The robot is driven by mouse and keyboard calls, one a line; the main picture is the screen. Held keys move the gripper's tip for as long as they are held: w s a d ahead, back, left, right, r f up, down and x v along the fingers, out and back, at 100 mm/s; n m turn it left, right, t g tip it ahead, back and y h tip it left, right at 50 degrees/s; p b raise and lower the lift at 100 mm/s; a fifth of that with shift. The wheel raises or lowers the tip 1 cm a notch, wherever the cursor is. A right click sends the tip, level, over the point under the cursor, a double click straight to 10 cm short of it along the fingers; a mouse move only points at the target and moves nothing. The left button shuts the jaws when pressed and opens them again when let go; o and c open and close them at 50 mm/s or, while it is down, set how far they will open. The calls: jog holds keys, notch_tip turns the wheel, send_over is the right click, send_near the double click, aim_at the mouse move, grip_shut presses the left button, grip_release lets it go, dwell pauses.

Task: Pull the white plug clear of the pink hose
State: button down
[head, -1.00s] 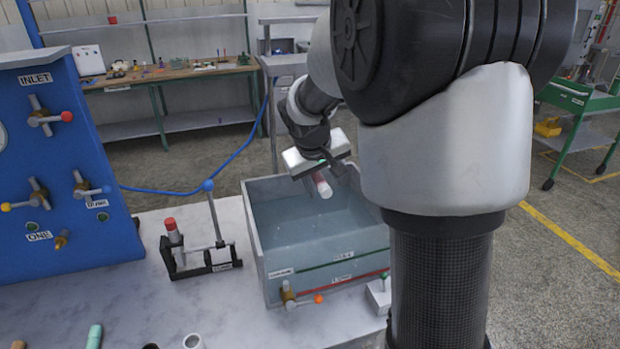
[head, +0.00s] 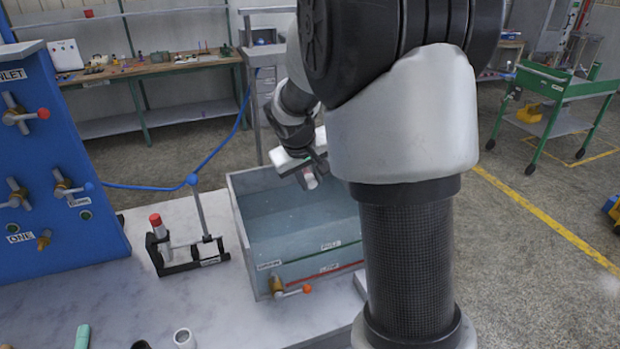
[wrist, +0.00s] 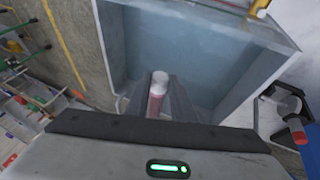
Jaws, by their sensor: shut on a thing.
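My gripper (head: 306,174) hangs over the open water tank and is shut on a short pink cylindrical piece (wrist: 155,103) with a white end (wrist: 160,78). In the wrist view the piece stands between the dark fingers, its white end pointing away from my wrist. In the head view only a small pale pink tip (head: 310,181) shows below the fingers. The white end looks like the white plug, but I cannot tell whether it is seated in a hose. No longer run of pink hose is visible in either view.
The grey water tank (head: 236,233) stands on the pale bench under my gripper. Left of it are a black clamp stand (head: 180,268) with a lever and red knob, and a blue valve panel (head: 60,150). A white tube (head: 184,339) stands at the bench front.

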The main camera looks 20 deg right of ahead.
jog(key=shift+s+b, duration=0.4)
jog(key=shift+s, duration=0.25)
dwell(0.5)
jog(key=shift+s+b, duration=0.9)
jog(key=shift+s, duration=1.35)
jog(key=shift+r, duration=0.1)
jog(key=shift+s+r+p, duration=0.65)
jog(key=shift+s+r, duration=0.75)
jog(key=shift+s, duration=0.1)
